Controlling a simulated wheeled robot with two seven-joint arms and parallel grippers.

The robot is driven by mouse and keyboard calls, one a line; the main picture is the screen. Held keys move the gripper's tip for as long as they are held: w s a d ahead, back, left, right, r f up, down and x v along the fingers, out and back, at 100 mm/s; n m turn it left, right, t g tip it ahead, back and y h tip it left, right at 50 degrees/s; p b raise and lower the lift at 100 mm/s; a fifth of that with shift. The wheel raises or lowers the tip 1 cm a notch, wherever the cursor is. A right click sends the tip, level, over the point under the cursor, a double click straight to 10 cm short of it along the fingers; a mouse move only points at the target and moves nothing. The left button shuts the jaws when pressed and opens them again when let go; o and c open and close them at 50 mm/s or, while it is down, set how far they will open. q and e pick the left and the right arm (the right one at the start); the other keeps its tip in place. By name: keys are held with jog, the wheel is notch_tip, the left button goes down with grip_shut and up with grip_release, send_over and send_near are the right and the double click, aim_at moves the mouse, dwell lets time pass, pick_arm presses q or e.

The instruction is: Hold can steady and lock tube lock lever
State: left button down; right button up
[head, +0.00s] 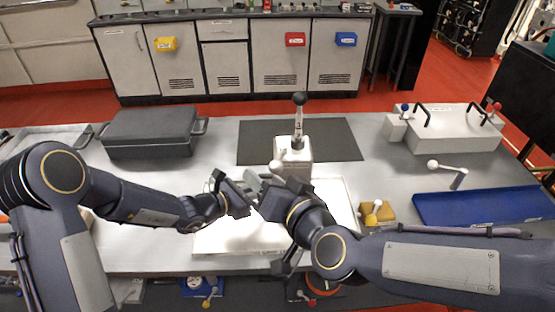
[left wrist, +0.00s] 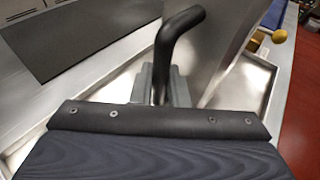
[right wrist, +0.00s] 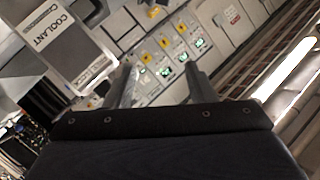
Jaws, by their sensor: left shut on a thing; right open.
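In the left wrist view, my left gripper (left wrist: 160,88) is shut on a black bent handle (left wrist: 180,35), which rises between its fingers. In the head view my left gripper (head: 248,185) is over the pale tray, close to my right gripper (head: 268,182). The right gripper is open; in the right wrist view nothing shows between its fingers (right wrist: 158,85). A pale can labelled COOLANT (right wrist: 75,60) is left of those fingers.
A pale tray (head: 215,243) lies under the grippers. A dark mat (head: 340,140) is behind. A dark grey case (head: 150,133) stands left. A white box with black handles (head: 450,130), a blue tray (head: 485,205) and a yellow block (head: 378,212) are on the right.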

aim_at(276, 169)
notch_tip(276, 169, down, 3)
jog(key=s+m+t+h, duration=0.3)
jog(key=t+h, duration=0.1)
jog(key=h, duration=0.7)
jog(key=shift+h, duration=0.3)
jog(key=x, duration=1.1)
jog(key=shift+w+a+r, duration=0.2)
jog(key=shift+w+r, duration=0.05)
jog(key=shift+w, duration=0.15)
grip_shut()
